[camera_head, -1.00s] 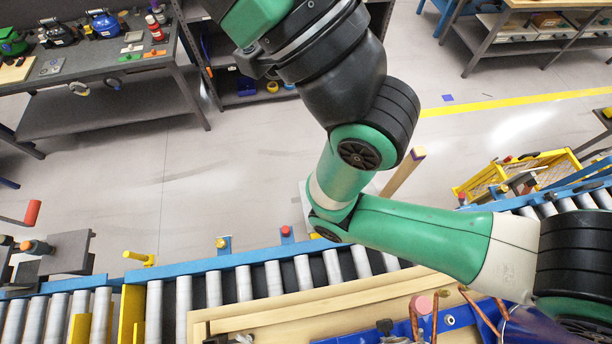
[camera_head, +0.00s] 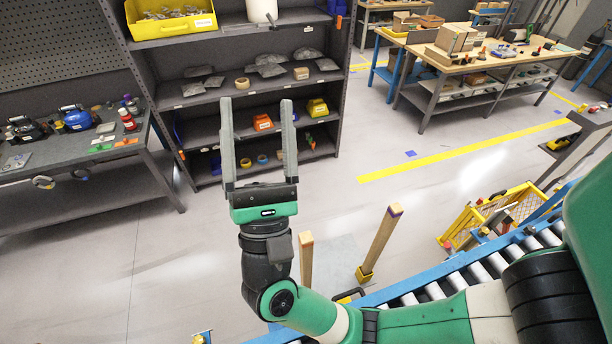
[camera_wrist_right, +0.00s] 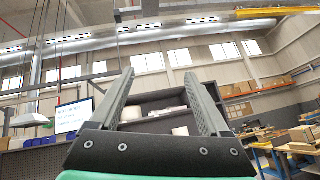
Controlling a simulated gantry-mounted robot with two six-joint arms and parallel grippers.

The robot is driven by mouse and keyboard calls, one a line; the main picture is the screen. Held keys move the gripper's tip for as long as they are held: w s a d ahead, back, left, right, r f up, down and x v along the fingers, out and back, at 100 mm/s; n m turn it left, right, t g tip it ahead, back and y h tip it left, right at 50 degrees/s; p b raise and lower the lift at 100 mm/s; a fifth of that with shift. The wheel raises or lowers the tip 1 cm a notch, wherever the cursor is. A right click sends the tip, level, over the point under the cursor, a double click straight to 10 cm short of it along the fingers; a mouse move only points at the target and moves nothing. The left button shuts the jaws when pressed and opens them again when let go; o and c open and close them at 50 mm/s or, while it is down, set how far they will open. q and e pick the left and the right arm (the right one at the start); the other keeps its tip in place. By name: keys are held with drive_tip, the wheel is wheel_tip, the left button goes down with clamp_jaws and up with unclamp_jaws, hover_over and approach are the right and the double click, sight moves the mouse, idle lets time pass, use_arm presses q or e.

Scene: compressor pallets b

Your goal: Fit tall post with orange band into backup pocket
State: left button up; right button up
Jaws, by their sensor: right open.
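My right gripper (camera_head: 256,103) is open and empty, its two fingers pointing up in front of the shelving; it also shows open in the right wrist view (camera_wrist_right: 158,75). A wooden post with what looks like an orange-brown top (camera_head: 306,260) stands just right of my right wrist; its lower end is hidden behind my arm. I cannot tell which pocket is the backup pocket. My left gripper is not in view.
A dark shelf rack (camera_head: 245,84) with bins and bags stands behind the gripper. A workbench (camera_head: 70,172) is at left, another (camera_head: 480,65) at upper right. The roller conveyor (camera_head: 480,272) and a yellow crate (camera_head: 500,212) lie at right. Floor between is open.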

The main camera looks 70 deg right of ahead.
wheel_tip(320, 180, down, 22)
drive_tip(key=w+d+n+y+b, duration=0.1)
drive_tip(key=d+y+b, duration=0.15)
drive_tip(key=y, duration=0.35)
drive_tip(key=n+y+b, duration=0.2)
drive_tip(key=n+y, duration=0.4)
drive_tip(key=n, duration=0.1)
approach(306, 245)
drive_tip(key=x, duration=0.4)
drive_tip(key=shift+t, duration=0.3)
drive_tip(key=x, duration=0.5)
drive_tip(key=shift+w+d+f, duration=0.1)
drive_tip(key=shift+d+f, duration=0.15)
drive_tip(key=shift+d, duration=0.15)
drive_tip(key=x, duration=0.5)
drive_tip(key=shift+d+b, duration=0.25)
drive_tip(key=shift+b, duration=0.1)
clamp_jaws()
